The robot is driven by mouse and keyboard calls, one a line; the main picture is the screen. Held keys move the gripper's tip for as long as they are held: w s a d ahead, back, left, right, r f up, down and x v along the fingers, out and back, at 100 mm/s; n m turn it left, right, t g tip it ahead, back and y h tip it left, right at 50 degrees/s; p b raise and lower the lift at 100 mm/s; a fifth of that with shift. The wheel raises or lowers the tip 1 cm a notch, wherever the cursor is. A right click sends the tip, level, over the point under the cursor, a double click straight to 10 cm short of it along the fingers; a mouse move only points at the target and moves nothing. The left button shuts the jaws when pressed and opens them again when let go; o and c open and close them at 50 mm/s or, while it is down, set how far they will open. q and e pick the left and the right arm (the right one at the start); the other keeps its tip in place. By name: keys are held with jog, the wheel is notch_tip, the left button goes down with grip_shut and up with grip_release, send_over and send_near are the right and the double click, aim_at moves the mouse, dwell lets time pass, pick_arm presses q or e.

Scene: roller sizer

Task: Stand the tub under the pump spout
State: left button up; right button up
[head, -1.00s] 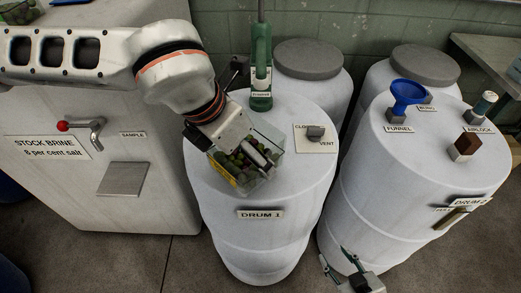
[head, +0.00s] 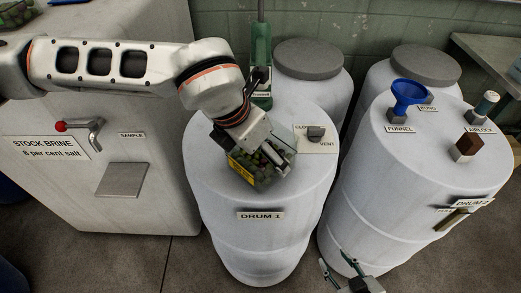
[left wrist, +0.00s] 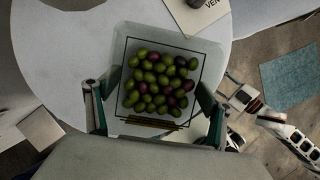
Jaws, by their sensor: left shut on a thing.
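The clear tub (head: 239,171) of green and dark olives has a yellow label and is over the top of Drum 1 (head: 215,160). My left gripper (head: 272,160) is shut on the tub, with a finger on each side in the left wrist view (left wrist: 150,95). Whether the tub touches the drum top is unclear. The green pump (head: 262,90) stands at the back of the drum top, behind my left arm, which hides part of it; its spout is hard to make out. My right gripper (head: 340,268) is low at the bottom edge, fingers apart and empty.
A vent on a pale plate (head: 316,139) is right of the tub. Drum 2 (head: 370,170) carries a blue funnel (head: 408,93), a brown block (head: 466,148) and an airlock (head: 486,104). The stock brine tank (head: 60,195) with a red-knobbed tap (head: 90,132) stands left.

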pick_arm(q)
jog(key=o, duration=1.9)
jog(key=shift+r, duration=0.35)
jog(key=p+v, duration=0.1)
jog(key=v, duration=1)
jog(key=shift+s+a+r, duration=0.15)
